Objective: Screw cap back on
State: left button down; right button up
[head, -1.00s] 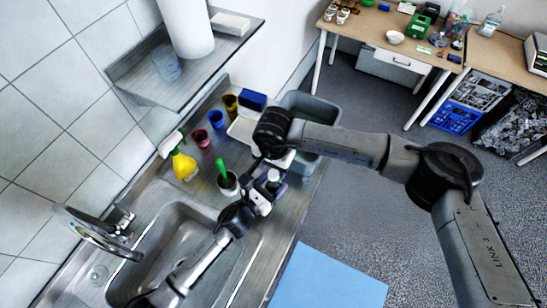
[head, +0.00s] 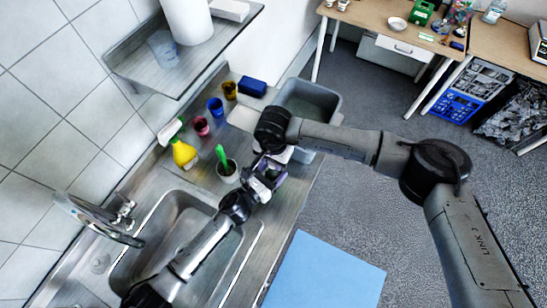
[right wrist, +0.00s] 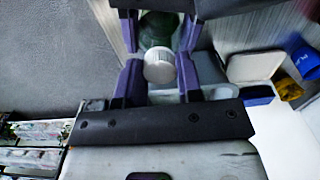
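A white ribbed cap (right wrist: 159,66) shows in the right wrist view, at the top of a green bottle (right wrist: 157,25) that is partly hidden behind it. Whether the cap is seated on the neck cannot be told. My right gripper (right wrist: 160,72) has its purple fingers on both sides of the cap and appears shut on it. A second pair of purple fingers, of my left gripper (head: 262,186), flanks the bottle beyond and appears shut on it. In the head view the two grippers meet over the counter edge and largely hide bottle and cap.
A sink (head: 165,245) lies at the lower left. A grey pot with a green brush (head: 227,171), a yellow spray bottle (head: 183,153), several coloured cups and a blue sponge (head: 252,86) stand behind. A grey tub (head: 322,101) is beyond. A blue mat (head: 325,272) lies on the right.

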jog(key=c, duration=0.5)
jog(key=o, duration=1.1)
jog(key=shift+c, duration=0.2)
jog(key=shift+r, duration=0.1)
notch_tip(320, 180, up, 12)
pick_arm(q)
jog(key=shift+c, duration=1)
grip_release()
